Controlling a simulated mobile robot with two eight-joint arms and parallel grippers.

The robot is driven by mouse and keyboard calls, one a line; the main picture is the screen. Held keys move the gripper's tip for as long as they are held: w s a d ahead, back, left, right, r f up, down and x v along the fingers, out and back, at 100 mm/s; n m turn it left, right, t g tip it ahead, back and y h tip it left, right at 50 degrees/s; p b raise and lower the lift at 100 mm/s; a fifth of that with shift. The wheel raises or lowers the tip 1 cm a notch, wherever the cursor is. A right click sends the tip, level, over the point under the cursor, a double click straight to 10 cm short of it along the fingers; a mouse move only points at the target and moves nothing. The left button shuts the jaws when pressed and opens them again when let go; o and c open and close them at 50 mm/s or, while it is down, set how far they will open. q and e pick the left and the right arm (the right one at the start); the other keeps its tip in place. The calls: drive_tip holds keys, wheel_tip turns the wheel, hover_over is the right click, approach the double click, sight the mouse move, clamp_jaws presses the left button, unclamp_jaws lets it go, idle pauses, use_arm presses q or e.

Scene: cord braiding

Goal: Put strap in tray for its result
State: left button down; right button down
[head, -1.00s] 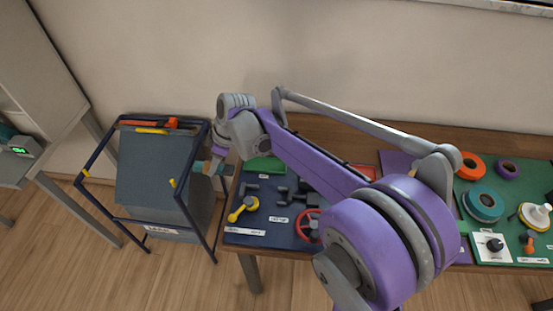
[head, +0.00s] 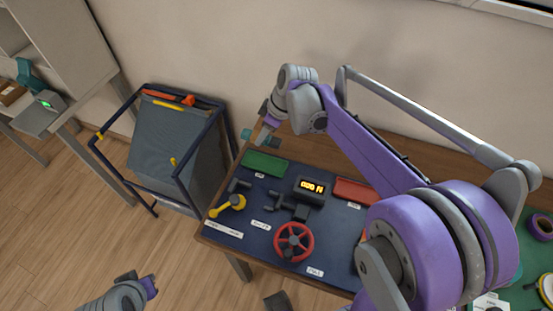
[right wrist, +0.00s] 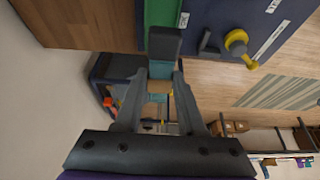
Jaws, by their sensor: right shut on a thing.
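My right gripper (head: 265,132) is shut on a short teal piece, which I take to be the strap (right wrist: 160,72). In the right wrist view it sits between the fingertips, with a dark grey block just beyond it. In the head view, teal ends show on both sides of the fingers. The gripper is near the back left of the table, beside the green tray (head: 265,164). The red tray (head: 355,190) lies further right, partly behind my right arm. A tester display (head: 311,188) between the trays seems to read 006 N.
A red handwheel (head: 293,241) and a yellow-handled lever (head: 230,204) are on the dark blue board (head: 262,216). A dark-framed bin (head: 175,150) stands left of the table.

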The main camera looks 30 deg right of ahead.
drive_tip(key=shift+d, duration=0.15)
drive_tip(key=shift+d+f, duration=0.1)
drive_tip(key=shift+f, duration=0.25)
wheel_tip(320, 180, down, 5)
drive_tip(key=shift+f, duration=0.15)
drive_tip(key=shift+f+b, duration=0.4)
drive_tip(key=shift+f, duration=1.6)
drive_tip(key=shift+f+b, duration=0.35)
drive_tip(key=shift+f, duration=0.15)
drive_tip(key=shift+f, duration=0.1)
